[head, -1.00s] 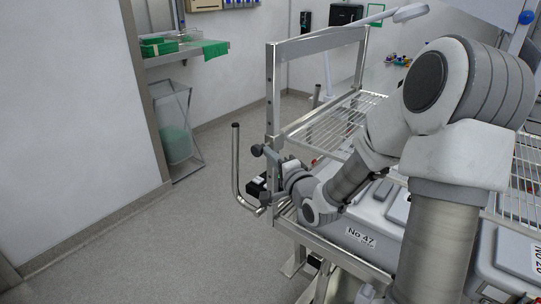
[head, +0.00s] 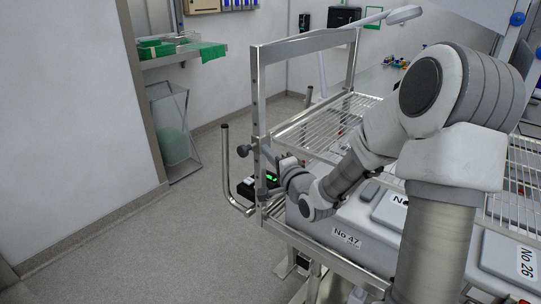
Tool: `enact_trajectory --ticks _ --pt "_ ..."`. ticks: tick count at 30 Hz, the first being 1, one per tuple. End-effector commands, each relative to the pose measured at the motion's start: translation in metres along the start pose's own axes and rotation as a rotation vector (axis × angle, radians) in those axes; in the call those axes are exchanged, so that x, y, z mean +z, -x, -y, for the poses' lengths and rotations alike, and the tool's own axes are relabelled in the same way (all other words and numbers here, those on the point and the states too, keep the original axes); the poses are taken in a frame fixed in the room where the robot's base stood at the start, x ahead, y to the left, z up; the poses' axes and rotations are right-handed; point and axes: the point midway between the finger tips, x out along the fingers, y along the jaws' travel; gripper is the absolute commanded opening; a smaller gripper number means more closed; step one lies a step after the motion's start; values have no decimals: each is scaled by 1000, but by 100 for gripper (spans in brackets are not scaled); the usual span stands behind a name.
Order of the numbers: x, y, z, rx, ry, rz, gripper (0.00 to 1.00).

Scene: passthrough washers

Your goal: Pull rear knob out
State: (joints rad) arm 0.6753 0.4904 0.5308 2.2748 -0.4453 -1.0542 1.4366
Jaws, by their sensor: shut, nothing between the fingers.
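The metal rack (head: 256,105) stands in the middle of the view, with upright posts and a wire shelf. A dark round knob (head: 242,151) sticks out to the left of its near left post on a short stem. A second knob-like grey part (head: 261,192) shows lower on the same post, beside my gripper. My gripper (head: 270,180) is at that post, below the upper knob and apart from it. It is shut, with nothing seen in it. The fingertips are small and partly hidden by the post and my wrist.
A bent metal handle bar (head: 228,170) rises left of the post. Grey lidded containers (head: 345,225) fill the lower shelf. The floor (head: 150,245) at left is clear. A clear bin (head: 172,130) stands by the wall.

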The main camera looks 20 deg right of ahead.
Motion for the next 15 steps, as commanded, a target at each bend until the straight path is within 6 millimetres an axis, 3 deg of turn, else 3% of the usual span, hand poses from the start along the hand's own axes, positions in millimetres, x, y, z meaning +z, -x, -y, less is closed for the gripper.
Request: enact_trajectory --ticks 3,9,15 --pt "0 -4 1 -1 0 1 0" --pt "-1 46 0 1 2 -3 0" --pt "-1 81 1 1 1 -3 0"
